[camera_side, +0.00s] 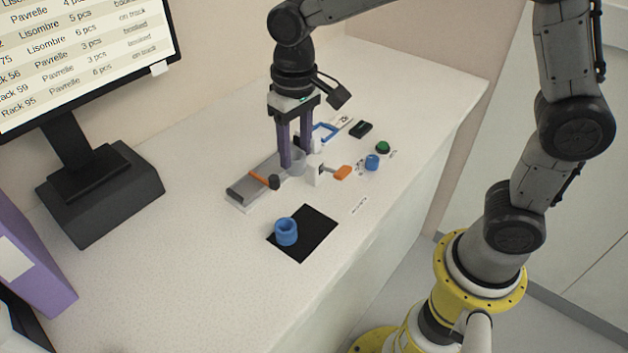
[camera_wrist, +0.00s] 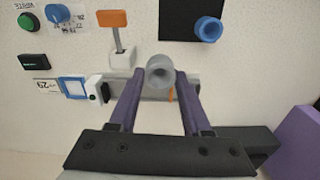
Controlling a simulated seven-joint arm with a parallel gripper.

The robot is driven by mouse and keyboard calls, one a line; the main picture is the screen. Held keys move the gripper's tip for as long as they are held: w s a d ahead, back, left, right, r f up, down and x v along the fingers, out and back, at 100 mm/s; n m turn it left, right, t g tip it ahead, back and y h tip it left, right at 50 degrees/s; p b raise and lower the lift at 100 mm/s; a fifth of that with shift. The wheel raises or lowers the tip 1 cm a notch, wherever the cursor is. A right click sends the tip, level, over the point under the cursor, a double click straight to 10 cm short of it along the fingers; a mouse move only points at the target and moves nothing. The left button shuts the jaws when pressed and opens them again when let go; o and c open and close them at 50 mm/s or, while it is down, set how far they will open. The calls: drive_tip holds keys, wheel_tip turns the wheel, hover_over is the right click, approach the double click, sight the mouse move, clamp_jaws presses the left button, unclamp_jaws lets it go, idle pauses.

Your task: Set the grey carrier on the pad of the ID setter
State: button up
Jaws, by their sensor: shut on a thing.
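The grey carrier (camera_side: 298,157) is a small round ring-like piece between the purple fingers of my gripper (camera_side: 291,160), which is shut on it. It also shows in the wrist view (camera_wrist: 160,71), with its open top facing the camera. It is at or just above the grey track (camera_side: 252,184); I cannot tell whether it touches. The ID setter's pad appears to be the blue-edged white square (camera_side: 326,130), behind the gripper in the side view. In the wrist view the pad (camera_wrist: 74,87) lies to the left, apart from the carrier.
A white block with an orange lever (camera_side: 342,172) stands beside the track. A blue knob (camera_side: 372,162), green button (camera_side: 383,147) and small dark box (camera_side: 361,129) lie near the pad. A blue carrier (camera_side: 286,231) stands on a black mat (camera_side: 315,238). A monitor (camera_side: 85,55) stands left.

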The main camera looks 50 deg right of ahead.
drive_tip(key=w+d+m, duration=0.3)
drive_tip(key=w+d, duration=0.5)
drive_tip(key=d, duration=0.2)
drive_tip(key=shift+w+d+f+m, duration=0.2)
drive_tip(key=shift+d+f+m, duration=0.15)
drive_tip(key=shift+d+f, duration=1.15)
drive_tip(key=shift+w+d+f+m, duration=0.2)
drive_tip(key=shift+d+f+m, duration=0.2)
drive_tip(key=shift+d+f, duration=1)
drive_tip(key=shift+w+d+f+m, duration=0.3)
drive_tip(key=shift+d+f, duration=0.5)
drive_tip(key=shift+d, duration=1.35)
drive_tip(key=shift+s+f, duration=0.1)
drive_tip(key=o, duration=1.1)
wheel_tip(320, 180, up, 14)
drive_tip(key=shift+f, duration=0.1)
